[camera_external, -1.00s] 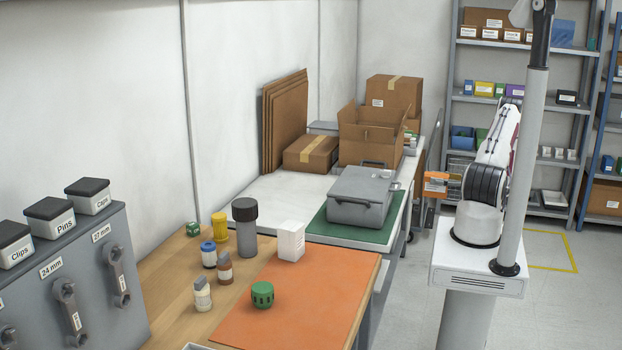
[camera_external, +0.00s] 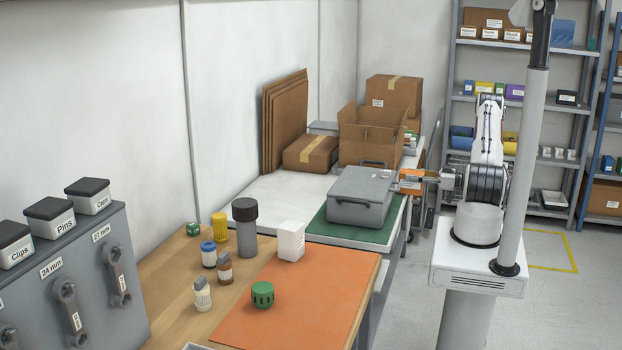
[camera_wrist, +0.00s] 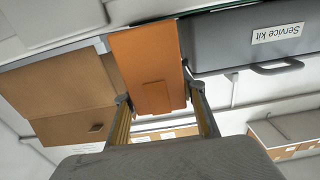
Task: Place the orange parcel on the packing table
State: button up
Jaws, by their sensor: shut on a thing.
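The orange parcel (camera_wrist: 148,62) is between the two fingers of my gripper (camera_wrist: 158,104) in the wrist view, and the fingers are shut on it. In the external view the orange parcel (camera_external: 411,174) shows small at the end of my gripper (camera_external: 415,181), beside the right edge of the white-topped packing table (camera_external: 279,191). It appears level with or a little above the tabletop; whether it touches anything is hard to tell.
A grey service kit case (camera_external: 360,198) stands on a green mat (camera_external: 337,233) close to the parcel. An open cardboard box (camera_external: 369,145) and a taped box (camera_external: 310,153) stand behind it. The white table area left of the case is clear.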

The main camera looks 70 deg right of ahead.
aim_at(403, 174)
jog(key=shift+w, duration=2.05)
jog(key=shift+w+r, duration=0.1)
jog(key=shift+w, duration=1.85)
jog(key=shift+f, duration=0.2)
jog(key=o, duration=1.4)
jog(key=shift+c, duration=0.2)
jog(key=shift+s, duration=0.15)
jog(key=shift+s+d+f, duration=0.1)
jog(key=shift+s, duration=1.8)
jog(key=shift+s+d, duration=0.1)
jog(key=shift+s, duration=1.8)
